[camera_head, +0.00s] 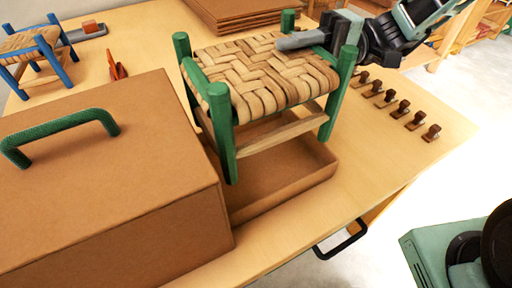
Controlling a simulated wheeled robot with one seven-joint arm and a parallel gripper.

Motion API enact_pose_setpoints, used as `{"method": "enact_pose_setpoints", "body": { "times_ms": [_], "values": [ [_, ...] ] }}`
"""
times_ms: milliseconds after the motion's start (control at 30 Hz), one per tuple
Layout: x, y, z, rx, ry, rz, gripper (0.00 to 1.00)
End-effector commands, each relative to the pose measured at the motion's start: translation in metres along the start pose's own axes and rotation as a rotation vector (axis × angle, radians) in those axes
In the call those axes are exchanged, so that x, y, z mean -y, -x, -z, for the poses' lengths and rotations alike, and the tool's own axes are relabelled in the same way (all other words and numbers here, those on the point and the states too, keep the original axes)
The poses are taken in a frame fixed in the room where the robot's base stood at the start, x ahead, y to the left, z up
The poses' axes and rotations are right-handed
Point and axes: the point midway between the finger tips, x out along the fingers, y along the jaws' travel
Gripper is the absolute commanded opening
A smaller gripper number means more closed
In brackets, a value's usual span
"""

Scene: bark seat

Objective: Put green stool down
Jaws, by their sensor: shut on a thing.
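The green stool (262,78) has green posts and a woven bark seat, and is upright at top centre. My gripper (322,42) reaches in from the upper right and is shut on the stool's right rear side. One grey finger lies over the woven seat; the other finger is mostly hidden. The stool is over a shallow brown tray (316,176), with its front leg ends in front of the tray's inside. I cannot tell whether the legs touch anything.
A large brown box (110,190) with a green handle (60,130) fills the left, close beside the stool. A blue stool (36,55) stands at the far left. Several small dark brown pieces (403,107) line the table's right side. Bare tabletop (370,165) shows right of the tray.

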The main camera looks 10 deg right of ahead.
Motion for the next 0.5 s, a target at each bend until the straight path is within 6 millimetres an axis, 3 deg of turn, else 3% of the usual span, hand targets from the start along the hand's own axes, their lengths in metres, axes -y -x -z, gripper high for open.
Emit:
{"method": "enact_pose_setpoints", "body": {
  "times_ms": [200, 500],
  "values": [
    [-0.04, -0.001, 0.0, 0.001, -0.006, 0.004, 0.01],
    [-0.065, -0.001, -0.001, 0.001, -0.003, 0.003, 0.01]
  ]
}}
